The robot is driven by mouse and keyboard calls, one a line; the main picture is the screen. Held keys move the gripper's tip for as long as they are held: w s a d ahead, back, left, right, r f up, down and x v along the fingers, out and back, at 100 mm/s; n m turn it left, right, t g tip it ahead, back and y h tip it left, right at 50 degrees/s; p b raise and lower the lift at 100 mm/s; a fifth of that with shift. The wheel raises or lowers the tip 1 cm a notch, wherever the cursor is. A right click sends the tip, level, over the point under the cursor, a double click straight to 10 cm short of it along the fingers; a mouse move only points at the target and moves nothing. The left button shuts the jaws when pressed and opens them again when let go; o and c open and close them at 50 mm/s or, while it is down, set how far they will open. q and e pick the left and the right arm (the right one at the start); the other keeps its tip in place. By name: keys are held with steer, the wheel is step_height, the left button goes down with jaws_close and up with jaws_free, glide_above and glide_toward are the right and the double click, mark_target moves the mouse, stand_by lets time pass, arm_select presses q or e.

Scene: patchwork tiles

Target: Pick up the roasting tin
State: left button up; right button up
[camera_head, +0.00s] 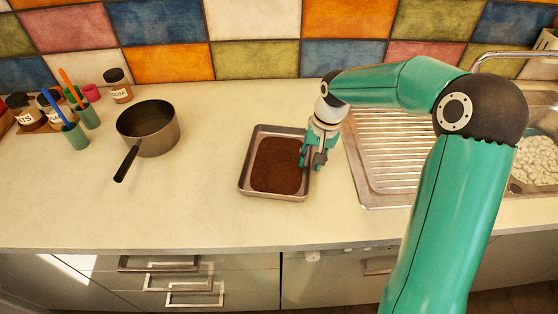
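The roasting tin (246,180) is a shallow grey metal rectangle with a dark brown filling, lying flat on the pale counter near the middle of the head view. My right gripper (310,163) is at the tin's right side, pointing down over its right rim. Its green and grey fingers are small here, and I cannot tell whether they are closed on the rim or apart from it. My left gripper is not in view.
A dark saucepan (149,127) stands to the left, its handle toward the front. Jars (118,88) and green cups with utensils (76,136) are at far left. The ribbed drainboard (390,150) and sink lie right of the tin. Counter between pan and tin is clear.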

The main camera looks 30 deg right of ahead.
steer(key=shift+a+f, duration=0.1)
steer(key=shift+f, duration=0.05)
jaws_close()
steer(key=shift+w+r, duration=0.1)
steer(key=shift+r, duration=0.1)
stand_by(0.3)
